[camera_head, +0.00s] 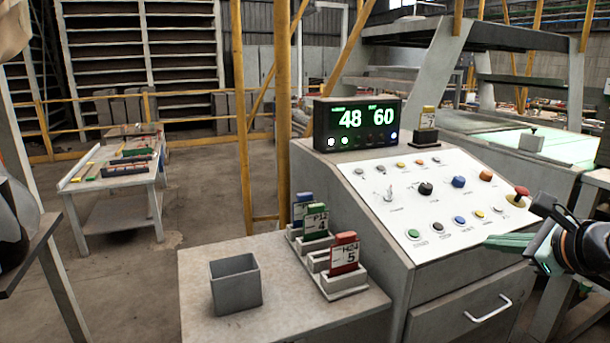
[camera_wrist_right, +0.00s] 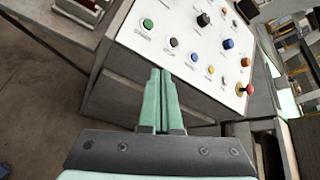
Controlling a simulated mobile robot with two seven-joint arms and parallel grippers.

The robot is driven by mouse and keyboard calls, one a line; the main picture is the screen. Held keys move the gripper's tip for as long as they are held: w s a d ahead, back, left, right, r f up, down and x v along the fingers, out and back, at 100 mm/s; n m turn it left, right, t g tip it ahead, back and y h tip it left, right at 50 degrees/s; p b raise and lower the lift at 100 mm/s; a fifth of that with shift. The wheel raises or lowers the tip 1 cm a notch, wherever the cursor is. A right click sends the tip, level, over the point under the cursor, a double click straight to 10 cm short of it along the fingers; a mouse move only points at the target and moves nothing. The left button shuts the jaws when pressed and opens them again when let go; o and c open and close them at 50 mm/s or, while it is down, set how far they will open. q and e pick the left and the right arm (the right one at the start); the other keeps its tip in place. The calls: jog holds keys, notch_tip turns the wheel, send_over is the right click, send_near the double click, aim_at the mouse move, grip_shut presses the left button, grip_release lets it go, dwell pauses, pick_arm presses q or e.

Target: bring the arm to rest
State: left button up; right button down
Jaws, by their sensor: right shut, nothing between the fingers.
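My right gripper (camera_head: 497,241) comes in from the right edge in the head view, beside the lower right corner of the control panel. Its green fingers are shut with nothing between them. In the right wrist view the closed fingers (camera_wrist_right: 160,88) point toward the panel's front edge. The sloped white control panel (camera_head: 375,212) carries several coloured buttons, a black knob and a red mushroom button (camera_head: 521,191). I cannot tell from the pictures whether the fingertips touch the panel edge. My left gripper is not in view.
A display (camera_head: 357,141) reading 48 and 60 stands on the console. A grey side table (camera_head: 200,262) holds an empty grey bin (camera_head: 235,284) and holders with blue, green and red (camera_head: 344,255) tagged items. A workbench (camera_head: 100,192) stands at the left; floor between is clear.

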jog(key=s+a+f+m+g+y, duration=0.1)
jog(key=s+a+f+m+y, duration=0.1)
jog(key=a+f+y, duration=0.3)
jog(key=s+a+f+m+y+p, duration=0.1)
jog(key=a+m+y, duration=0.2)
jog(key=a, duration=0.5)
jog(key=s+a+f+m+g+y, duration=0.1)
jog(key=s+a+f+m+y, duration=0.1)
jog(key=a+f+y, duration=0.3)
jog(key=s+d+f+m+t+h+p, duration=0.1)
jog(key=s+d+f+m+t+h, duration=0.15)
jog(key=f+m+h, duration=0.8)
jog(key=s+d+f+m+t+h+p, duration=0.1)
jog(key=s+f+m+t, duration=0.35)
jog(key=m, duration=1.25)
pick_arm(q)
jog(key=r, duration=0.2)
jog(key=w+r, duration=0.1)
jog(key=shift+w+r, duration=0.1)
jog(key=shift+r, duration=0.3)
pick_arm(e)
jog(key=s+a+f+m+g+h, duration=0.1)
jog(key=s+a+f+m+g, duration=0.1)
jog(key=s+f+m+g, duration=0.6)
jog(key=s+f+m, duration=0.1)
jog(key=s+f, duration=0.3)
jog(key=f, duration=0.4)
jog(key=shift+s+h, duration=0.35)
jog(key=shift+s, duration=0.05)
